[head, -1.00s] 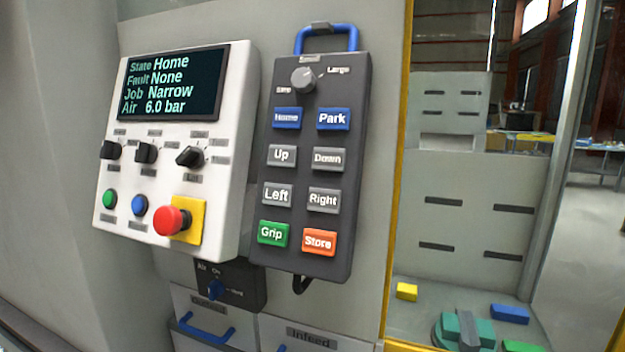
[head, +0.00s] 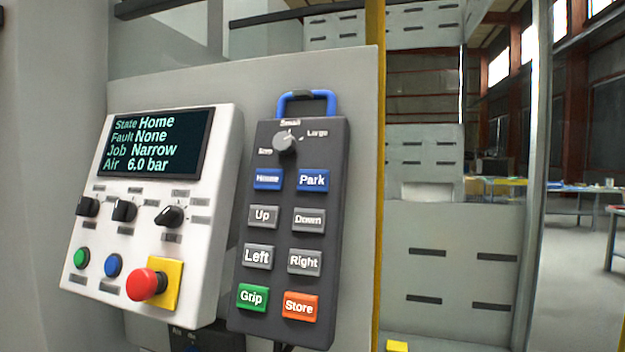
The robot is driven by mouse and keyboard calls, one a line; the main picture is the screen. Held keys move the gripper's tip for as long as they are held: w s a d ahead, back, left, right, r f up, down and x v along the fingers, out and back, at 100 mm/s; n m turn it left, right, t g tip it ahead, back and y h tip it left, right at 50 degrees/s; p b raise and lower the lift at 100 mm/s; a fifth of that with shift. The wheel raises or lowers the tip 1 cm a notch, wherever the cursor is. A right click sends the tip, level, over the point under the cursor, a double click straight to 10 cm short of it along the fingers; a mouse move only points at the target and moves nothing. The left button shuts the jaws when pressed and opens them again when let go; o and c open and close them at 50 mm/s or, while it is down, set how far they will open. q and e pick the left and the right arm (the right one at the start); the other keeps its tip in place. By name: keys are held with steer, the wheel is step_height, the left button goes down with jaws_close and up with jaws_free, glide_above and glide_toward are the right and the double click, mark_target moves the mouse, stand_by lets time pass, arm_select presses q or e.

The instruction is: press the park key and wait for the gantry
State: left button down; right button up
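The dark grey pendant (head: 288,225) hangs by a blue handle on the grey panel. Its blue Park key (head: 313,180) is in the upper right of the key block, beside the blue Home key (head: 268,179). Nothing touches or covers the keys. The display (head: 157,143) on the white control box reads State Home, Fault None, Job Narrow, Air 6.0 bar. The gantry itself cannot be made out in this view. Neither of my grippers shows.
The white control box (head: 205,230) left of the pendant carries a red emergency button (head: 147,284), green and blue buttons and several black knobs. A yellow post (head: 375,200) edges the panel. A yellow block (head: 397,346) shows at the bottom edge.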

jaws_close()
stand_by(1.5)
